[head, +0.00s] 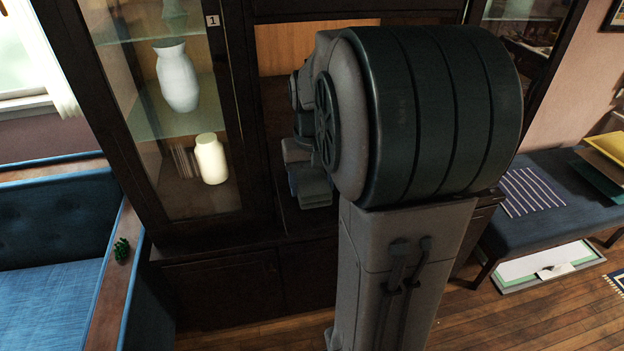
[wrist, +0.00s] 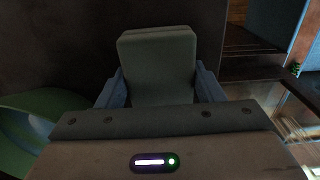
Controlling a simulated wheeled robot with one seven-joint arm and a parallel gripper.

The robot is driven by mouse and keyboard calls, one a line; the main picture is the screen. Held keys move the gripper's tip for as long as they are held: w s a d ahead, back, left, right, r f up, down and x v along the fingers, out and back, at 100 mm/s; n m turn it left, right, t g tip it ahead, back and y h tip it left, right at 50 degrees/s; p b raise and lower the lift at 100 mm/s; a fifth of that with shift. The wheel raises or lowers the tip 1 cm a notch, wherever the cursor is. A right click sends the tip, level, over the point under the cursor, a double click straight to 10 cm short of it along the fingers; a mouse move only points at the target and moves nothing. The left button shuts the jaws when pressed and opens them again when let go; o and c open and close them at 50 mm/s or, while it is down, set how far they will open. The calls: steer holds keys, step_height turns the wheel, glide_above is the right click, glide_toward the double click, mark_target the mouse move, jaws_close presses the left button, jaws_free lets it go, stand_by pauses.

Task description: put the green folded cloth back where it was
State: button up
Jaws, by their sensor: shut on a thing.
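My gripper (wrist: 157,82) shows in the wrist view with its two blue-grey fingers on either side of a dull grey-green, soft-edged block, which I take to be the green folded cloth (wrist: 157,50). The gripper is shut on it. In the head view my gripper (head: 312,188) is partly hidden by my own arm, in front of the dark cabinet's middle bay.
The dark cabinet (head: 205,275) has a glass-doored left bay with a white vase (head: 177,76) and a cream jar (head: 211,158). A blue sofa (head: 45,225) stands left, a small green object (head: 122,250) on its arm. A blue bench (head: 555,185) stands right. A curved green surface (wrist: 35,125) is close to my gripper.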

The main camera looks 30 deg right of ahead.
mark_target(312, 181)
steer(key=shift+f, duration=0.2)
steer(key=o, duration=1.3)
steer(key=shift+c, duration=0.2)
steer(key=shift+r, duration=0.1)
step_height(312, 181, up, 12)
steer(key=s+a+f+n+t, duration=0.3)
steer(key=s+a+f, duration=0.7)
steer(key=s+a, duration=0.2)
steer(key=shift+s+f, duration=0.3)
steer(key=shift+f, duration=0.05)
